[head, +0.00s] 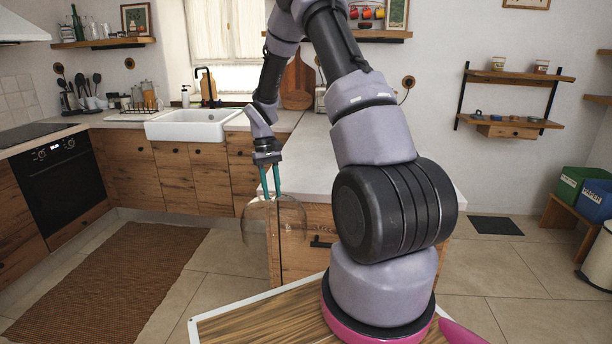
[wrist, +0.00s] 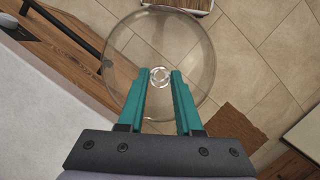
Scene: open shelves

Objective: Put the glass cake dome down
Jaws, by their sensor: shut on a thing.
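The glass cake dome (head: 256,222) is clear and round and hangs upright below my gripper (head: 270,194) in the head view. My gripper's teal fingers are shut on the knob at its top. In the wrist view the dome (wrist: 196,50) shows from above as a see-through circle, with its ring-like knob between the fingertips of my gripper (wrist: 160,78). The dome hangs in front of the wooden counter's end, over the floor side. Its lower rim is faint against the drawers and floor.
The pale countertop (head: 310,150) beside the dome has a bare stretch. A white sink (head: 190,123) and dish rack stand at the back left. A brown woven rug (head: 115,280) lies on the tiled floor. Open wooden shelves (head: 515,76) hang on the right wall.

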